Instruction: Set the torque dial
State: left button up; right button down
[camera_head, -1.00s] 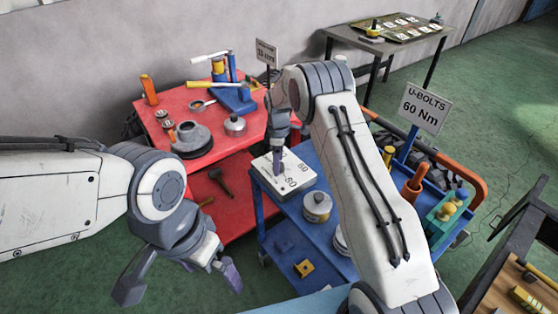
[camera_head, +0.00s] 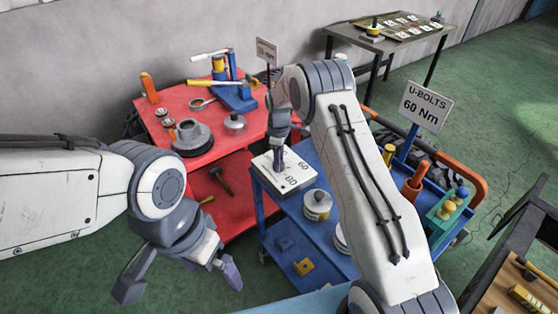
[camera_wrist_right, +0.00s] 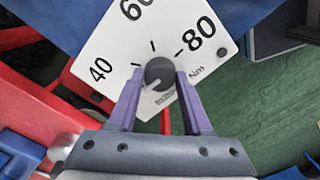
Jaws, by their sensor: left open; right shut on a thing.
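The torque dial is a white plate (camera_wrist_right: 190,22) marked 40, 60, 80 and Nm with a round dark knob (camera_wrist_right: 160,73). In the head view the dial box (camera_head: 296,172) sits on the corner of the blue cart. My right gripper (camera_head: 279,160) reaches down onto it; in the right wrist view its purple fingers (camera_wrist_right: 158,88) are shut on the knob's sides. A pale mark shows at the knob's lower left, but its exact reading is unclear. A sign (camera_head: 425,107) reads "U-BOLTS 60 Nm". My left gripper (camera_head: 180,285) is open and empty, left of the cart.
The blue cart (camera_head: 330,250) also bears a round metal canister (camera_head: 317,205), an orange cylinder (camera_head: 413,184) and a green tray (camera_head: 447,210). A red workbench (camera_head: 165,105) with tools stands behind left. A wooden bench (camera_head: 510,275) is at right. Green floor lies between.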

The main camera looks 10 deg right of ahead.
jog(key=m, duration=0.8)
jog(key=shift+m, duration=0.4)
jog(key=m, duration=0.4)
jog(key=shift+m, duration=0.3)
jog(key=m, duration=1.3)
jog(key=shift+m+b, duration=0.3)
jog(key=m, duration=0.4)
jog(key=shift+w, duration=0.1)
jog(key=shift+r+m, duration=0.1)
jog(key=shift+m, duration=2)
